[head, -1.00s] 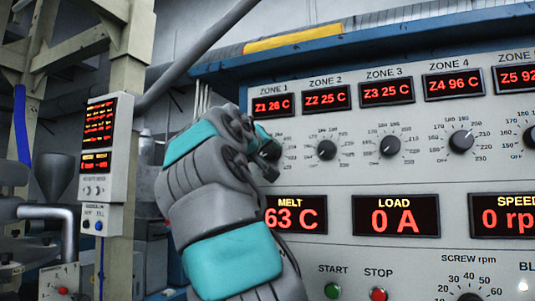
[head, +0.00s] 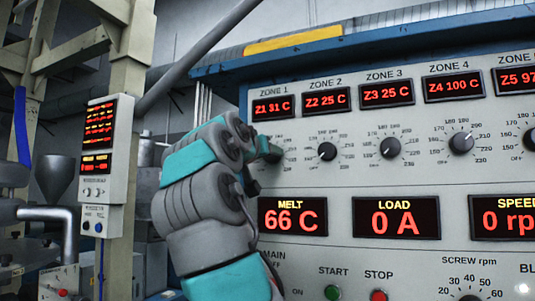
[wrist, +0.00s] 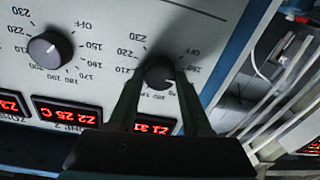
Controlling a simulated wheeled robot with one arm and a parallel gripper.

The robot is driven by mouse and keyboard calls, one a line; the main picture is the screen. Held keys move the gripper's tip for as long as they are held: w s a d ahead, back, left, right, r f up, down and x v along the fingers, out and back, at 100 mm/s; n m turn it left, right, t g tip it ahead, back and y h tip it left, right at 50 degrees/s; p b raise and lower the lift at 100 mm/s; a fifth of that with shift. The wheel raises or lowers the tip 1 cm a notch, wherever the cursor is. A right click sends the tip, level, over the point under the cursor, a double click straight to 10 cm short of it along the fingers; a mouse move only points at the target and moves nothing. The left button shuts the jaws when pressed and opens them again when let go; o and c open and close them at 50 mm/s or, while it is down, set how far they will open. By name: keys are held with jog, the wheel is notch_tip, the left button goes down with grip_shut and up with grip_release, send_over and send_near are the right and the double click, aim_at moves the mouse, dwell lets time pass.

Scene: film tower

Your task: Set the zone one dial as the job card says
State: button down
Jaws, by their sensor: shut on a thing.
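The zone one dial (wrist: 160,73) is a black knob on the light panel, seen upside down in the wrist view. The two dark fingers of my gripper (wrist: 158,84) reach up to it, one on each side, and are shut on it. Its exact pointer setting is hard to read there. In the head view the dial (head: 276,157) is mostly hidden behind my gripper (head: 269,150). The zone 1 display (head: 273,106) above it reads Z1 31 C. I see no readable job card.
The zone 2 dial (head: 327,151) and zone 3 dial (head: 390,147) sit to the right in the same row. Below are the melt display (head: 292,216), reading 66 C, and the load display (head: 396,217). A post-mounted control box (head: 104,150) stands at left.

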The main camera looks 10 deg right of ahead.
jog(key=shift+a+m+h+p, duration=0.1)
jog(key=shift+m+h+p, duration=0.3)
jog(key=shift+m, duration=4)
jog(key=shift+c, duration=1.7)
grip_release()
jog(key=b+v, duration=0.1)
jog(key=v, duration=0.6)
jog(key=shift+s+a+b, duration=0.25)
jog(key=shift+a+b, duration=0.05)
jog(key=shift+b, duration=0.05)
